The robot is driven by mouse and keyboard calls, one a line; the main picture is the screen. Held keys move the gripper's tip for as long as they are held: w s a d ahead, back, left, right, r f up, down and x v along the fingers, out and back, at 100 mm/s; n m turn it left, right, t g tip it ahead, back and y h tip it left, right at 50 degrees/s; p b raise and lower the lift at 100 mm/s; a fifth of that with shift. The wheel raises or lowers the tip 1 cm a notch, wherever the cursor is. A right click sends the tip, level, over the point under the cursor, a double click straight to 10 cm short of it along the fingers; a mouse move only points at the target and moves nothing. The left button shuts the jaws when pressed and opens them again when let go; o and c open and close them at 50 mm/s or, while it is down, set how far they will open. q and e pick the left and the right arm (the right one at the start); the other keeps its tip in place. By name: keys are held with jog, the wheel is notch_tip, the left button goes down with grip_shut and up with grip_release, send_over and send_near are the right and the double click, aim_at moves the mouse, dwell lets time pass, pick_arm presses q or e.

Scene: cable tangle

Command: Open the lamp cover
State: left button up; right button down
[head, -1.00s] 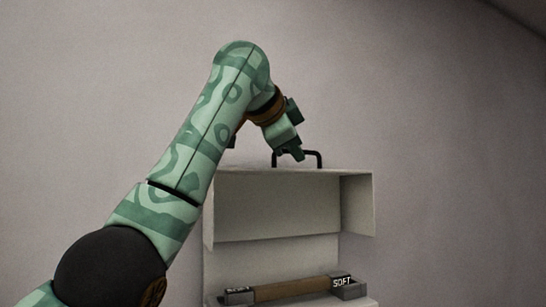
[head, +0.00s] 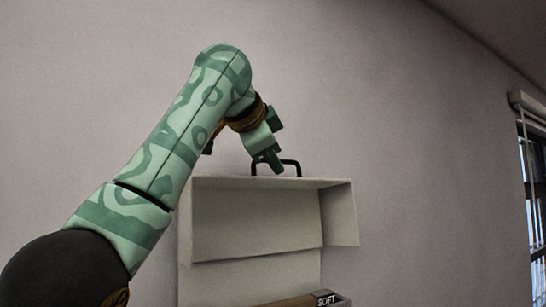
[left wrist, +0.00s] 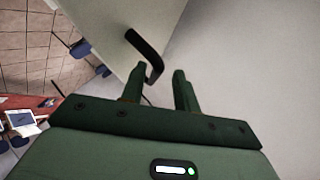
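The lamp cover (head: 255,222) is a pale box-like lid on the wall. It stands raised, with its hollow inner side facing me in the head view. A black bar handle (head: 297,163) rises from its top edge; it also shows in the left wrist view (left wrist: 143,45). Contact cannot be told. My right gripper is out of view.
Below the cover, a brown tube (head: 290,301) with a grey end marked "SOFT" is partly cut off by the frame. A window (head: 535,170) is at the far right. The wall right of the cover is clear. Chairs and a red table (left wrist: 20,104) are far below.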

pick_arm(q)
jog(key=shift+w+a+f, duration=0.1)
jog(key=shift+w+f, duration=0.05)
jog(key=shift+w, duration=0.05)
jog(key=b+v, duration=0.5)
jog(key=v, duration=1.1)
jog(key=shift+s+a, duration=0.1)
jog(key=shift+s, duration=0.05)
